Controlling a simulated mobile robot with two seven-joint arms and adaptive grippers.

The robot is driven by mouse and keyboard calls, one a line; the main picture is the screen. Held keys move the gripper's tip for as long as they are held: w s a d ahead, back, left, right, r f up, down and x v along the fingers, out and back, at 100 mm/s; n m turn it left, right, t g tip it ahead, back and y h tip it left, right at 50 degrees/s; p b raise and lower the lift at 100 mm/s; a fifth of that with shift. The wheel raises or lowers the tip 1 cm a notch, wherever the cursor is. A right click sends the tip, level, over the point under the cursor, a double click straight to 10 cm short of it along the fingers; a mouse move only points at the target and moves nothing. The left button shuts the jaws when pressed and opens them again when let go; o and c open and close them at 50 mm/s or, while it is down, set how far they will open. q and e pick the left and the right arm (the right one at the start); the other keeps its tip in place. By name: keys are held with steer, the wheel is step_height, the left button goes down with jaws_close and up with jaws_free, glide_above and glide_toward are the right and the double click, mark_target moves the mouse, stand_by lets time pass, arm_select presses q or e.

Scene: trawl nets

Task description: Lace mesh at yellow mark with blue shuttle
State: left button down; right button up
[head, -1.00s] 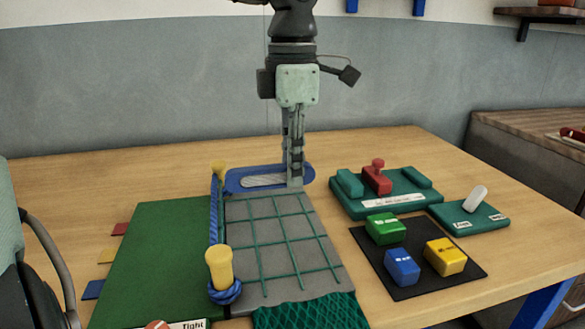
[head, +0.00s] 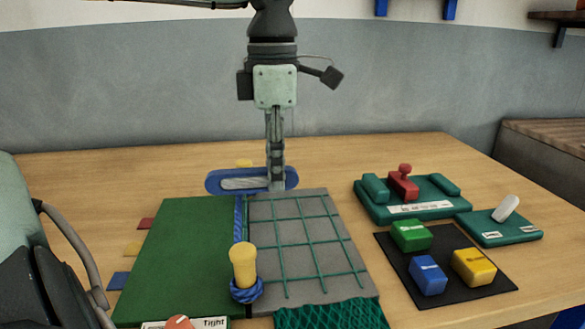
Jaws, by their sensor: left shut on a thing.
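My left gripper (head: 276,184) reaches down from the top and is shut on the blue shuttle (head: 214,181), a flat oval with pale twine wound in it. The shuttle is at the far edge of the mesh board, in front of the far yellow post (head: 244,163), which it mostly hides. I cannot tell its exact height. The green mesh (head: 310,242) lies on a grey plate beside a blue rope (head: 239,220). A yellow tab (head: 133,249) lies left of the green board, between a red tab (head: 146,223) and a blue tab (head: 118,281). My right gripper is not in view.
A near yellow post (head: 243,266) stands wrapped in blue rope. Right are a black mat (head: 450,293) with green, blue and yellow blocks, a green base (head: 440,211) with a red knob, and a small green tray (head: 505,233). A "Tight" label (head: 215,323) is in front.

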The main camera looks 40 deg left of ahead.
mark_target(213, 173)
arm_select(q)
steer(key=shift+s+a+b, duration=0.25)
steer(key=shift+s+a, duration=0.5)
steer(key=shift+s, duration=0.2)
steer(key=shift+s+a+b, duration=0.25)
steer(key=shift+s+a, duration=0.45)
steer(key=shift+s, duration=0.2)
steer(key=s+a+b, duration=0.2)
steer(key=s+b, duration=0.1)
steer(key=shift+s+a+f, duration=0.15)
steer(key=shift+s+a, duration=0.05)
steer(key=shift+a, duration=0.2)
steer(key=shift+s+a+b, duration=0.5)
steer(key=shift+s, duration=0.2)
